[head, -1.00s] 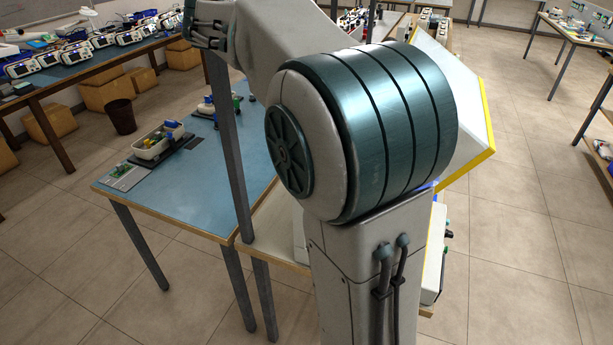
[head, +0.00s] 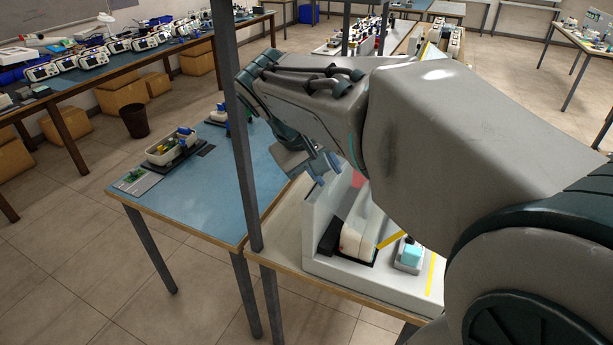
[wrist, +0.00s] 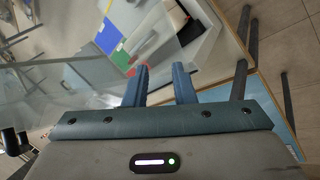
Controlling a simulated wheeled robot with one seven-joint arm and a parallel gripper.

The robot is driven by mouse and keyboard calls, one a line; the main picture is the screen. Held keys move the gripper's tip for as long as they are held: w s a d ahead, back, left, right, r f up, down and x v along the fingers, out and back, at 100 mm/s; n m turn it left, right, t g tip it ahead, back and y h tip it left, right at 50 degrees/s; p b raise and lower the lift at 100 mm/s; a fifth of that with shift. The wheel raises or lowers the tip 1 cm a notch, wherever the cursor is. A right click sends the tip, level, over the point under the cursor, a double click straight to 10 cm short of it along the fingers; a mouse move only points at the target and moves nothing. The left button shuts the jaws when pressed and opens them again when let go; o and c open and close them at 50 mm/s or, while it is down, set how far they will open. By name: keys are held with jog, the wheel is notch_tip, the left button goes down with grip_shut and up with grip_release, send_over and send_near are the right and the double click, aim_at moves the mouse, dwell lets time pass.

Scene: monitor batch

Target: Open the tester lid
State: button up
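The tester (head: 318,255) is a pale grey case on the near table. A cream device (head: 357,238) sits in it, with a teal button block (head: 411,254) to its right and a yellow strip between them. My gripper (head: 326,173) is above the tester's back left part, its blue fingers pointing down. In the wrist view my gripper (wrist: 159,84) has its two fingers apart with nothing visible between them. A clear panel (wrist: 75,85), which looks like the lid, spans the left of that view near the fingers. I cannot tell whether they touch it. My arm hides the tester's right rear.
A blue-topped table (head: 185,205) adjoins on the left, with a parts tray (head: 170,150) on it. A grey post (head: 236,130) rises at the tester table's left edge. A long bench (head: 110,70) with several monitors stands at the back left. The floor at front left is clear.

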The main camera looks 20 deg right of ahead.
jog(key=shift+s+a+f+y, duration=0.7)
jog(key=shift+s+a+f, duration=0.35)
jog(key=shift+s+a, duration=0.05)
jog(key=s+a+f+t+y, duration=0.1)
jog(key=s+a+f+y, duration=0.1)
jog(key=s+a+f, duration=0.1)
jog(key=s+a+f+t+y, duration=0.1)
jog(key=s+a+f+y, duration=0.1)
jog(key=s+a+f, duration=0.1)
jog(key=shift+s+a+f, duration=0.15)
jog(key=shift+a+f, duration=0.3)
jog(key=shift+f, duration=0.1)
grip_shut()
